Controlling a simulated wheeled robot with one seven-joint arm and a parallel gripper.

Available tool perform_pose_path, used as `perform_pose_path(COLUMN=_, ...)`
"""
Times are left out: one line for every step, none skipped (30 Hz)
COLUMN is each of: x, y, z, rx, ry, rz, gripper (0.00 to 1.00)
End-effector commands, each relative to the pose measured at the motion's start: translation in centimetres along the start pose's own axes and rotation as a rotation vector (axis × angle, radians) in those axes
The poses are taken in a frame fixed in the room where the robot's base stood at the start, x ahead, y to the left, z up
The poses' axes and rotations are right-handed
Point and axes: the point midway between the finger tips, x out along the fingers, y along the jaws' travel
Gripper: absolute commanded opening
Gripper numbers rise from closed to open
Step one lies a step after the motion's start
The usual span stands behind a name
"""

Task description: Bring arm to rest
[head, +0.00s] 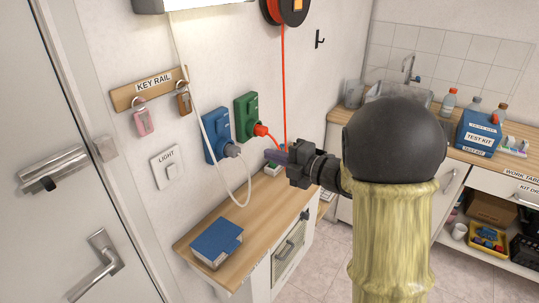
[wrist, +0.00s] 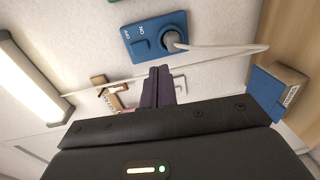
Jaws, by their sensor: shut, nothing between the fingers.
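My gripper (head: 277,156) is shut and empty in the head view, held above the small wooden-topped cabinet (head: 260,223) and pointing left toward the wall. That blue box (head: 216,134) is also on the wall in the head view.
A green socket box (head: 246,116) with a red plug is beside the blue one. A blue box (head: 216,241) lies on the cabinet. A light switch (head: 167,167) and key rail (head: 149,88) are left. A work table (head: 520,163) stands right. Floor shows between.

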Motion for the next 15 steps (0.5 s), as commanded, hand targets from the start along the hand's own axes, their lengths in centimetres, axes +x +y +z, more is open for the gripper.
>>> perform_pose_path(x=0.0, y=0.0, z=0.0, rx=0.0, ry=0.001, rz=0.0, gripper=0.0)
perform_pose_path(x=0.1, y=0.0, z=0.0, rx=0.0, ry=0.001, rz=0.0, gripper=0.0)
perform_pose_path(x=0.1, y=0.0, z=-0.1, rx=0.0, ry=0.001, rz=0.0, gripper=0.0)
perform_pose_path(x=0.1, y=0.0, z=-0.1, rx=0.0, ry=0.001, rz=0.0, gripper=0.0)
perform_pose_path(x=0.1, y=0.0, z=-0.1, rx=0.001, ry=0.001, rz=0.0, gripper=0.0)
perform_pose_path(x=0.1, y=0.1, z=0.0, rx=0.004, ry=-0.004, rz=-0.002, gripper=0.0)
perform_pose_path(x=0.1, y=0.1, z=0.1, rx=0.01, ry=-0.012, rz=-0.004, gripper=0.0)
perform_pose_path(x=0.1, y=0.1, z=0.2, rx=0.019, ry=-0.024, rz=-0.007, gripper=0.0)
perform_pose_path(x=0.0, y=0.2, z=0.5, rx=0.038, ry=-0.047, rz=-0.013, gripper=0.0)
perform_pose_path(x=-0.1, y=0.2, z=0.8, rx=0.059, ry=-0.071, rz=-0.02, gripper=0.0)
perform_pose_path(x=-0.3, y=0.2, z=1.1, rx=0.084, ry=-0.101, rz=-0.028, gripper=0.0)
perform_pose_path(x=-0.5, y=0.2, z=1.6, rx=0.126, ry=-0.148, rz=-0.039, gripper=0.0)
perform_pose_path(x=-0.8, y=0.2, z=2.1, rx=0.162, ry=-0.189, rz=-0.048, gripper=0.0)
perform_pose_path(x=-1.1, y=0.1, z=2.5, rx=0.204, ry=-0.234, rz=-0.06, gripper=0.0)
perform_pose_path(x=-1.6, y=-0.1, z=3.1, rx=0.265, ry=-0.297, rz=-0.074, gripper=0.0)
